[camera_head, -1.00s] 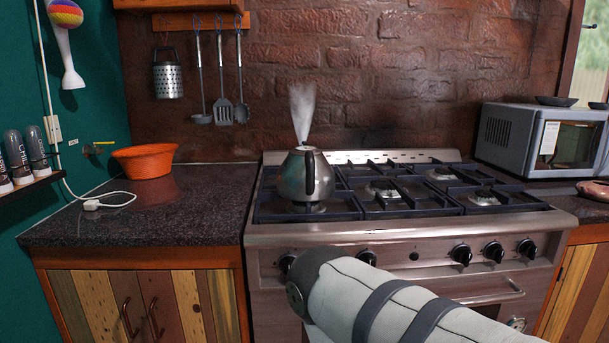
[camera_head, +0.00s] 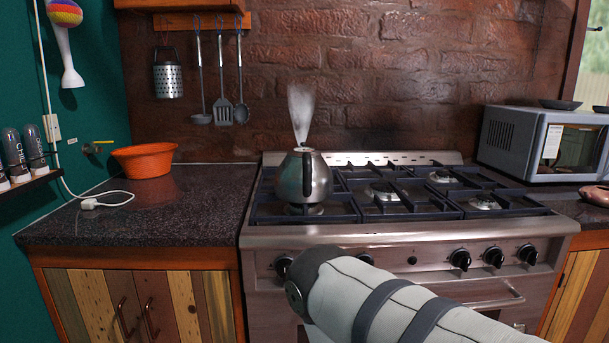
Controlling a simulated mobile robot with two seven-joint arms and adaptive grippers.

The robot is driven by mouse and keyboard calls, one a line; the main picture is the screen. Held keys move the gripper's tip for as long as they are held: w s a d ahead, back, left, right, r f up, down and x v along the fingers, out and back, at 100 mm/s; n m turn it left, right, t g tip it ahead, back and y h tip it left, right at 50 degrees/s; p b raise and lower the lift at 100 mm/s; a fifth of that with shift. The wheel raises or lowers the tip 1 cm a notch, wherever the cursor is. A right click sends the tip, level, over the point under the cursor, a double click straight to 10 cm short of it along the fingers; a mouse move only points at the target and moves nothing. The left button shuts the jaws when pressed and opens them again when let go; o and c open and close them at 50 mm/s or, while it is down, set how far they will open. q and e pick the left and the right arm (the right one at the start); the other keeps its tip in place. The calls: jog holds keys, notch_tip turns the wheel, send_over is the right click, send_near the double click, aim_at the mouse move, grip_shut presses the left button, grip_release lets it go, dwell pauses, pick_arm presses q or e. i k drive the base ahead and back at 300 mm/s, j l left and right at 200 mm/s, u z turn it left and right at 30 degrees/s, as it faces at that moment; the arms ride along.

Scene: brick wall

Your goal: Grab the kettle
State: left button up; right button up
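A silver kettle (camera_head: 291,178) with a dark handle stands upright on the left front burner of the stove (camera_head: 402,236). White steam rises from its top. The handle faces toward me. One of my arms comes in from the lower right, with its rounded joint below and in front of the kettle, apart from it. Neither gripper shows in this view, so I cannot see their fingers.
An orange bowl (camera_head: 145,160) and a white cable plug (camera_head: 90,204) lie on the dark counter (camera_head: 170,222) left of the stove. A microwave (camera_head: 540,143) stands at the right. Utensils and a grater (camera_head: 168,80) hang on the brick wall. The other burners are bare.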

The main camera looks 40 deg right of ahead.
aim_at(306, 180)
jog(key=l+u, duration=0.1)
jog(key=l, duration=0.35)
jog(key=k+l, duration=0.15)
jog(key=l, duration=0.25)
jog(key=k+l+u, duration=0.15)
jog(key=l, duration=0.3)
jog(key=l+u, duration=0.1)
jog(key=l, duration=0.35)
jog(key=k+l+u, duration=0.1)
jog(key=l, duration=0.3)
jog(key=k+l, duration=0.2)
jog(key=l, duration=0.2)
jog(key=k+l+u, duration=0.15)
jog(key=l, duration=0.25)
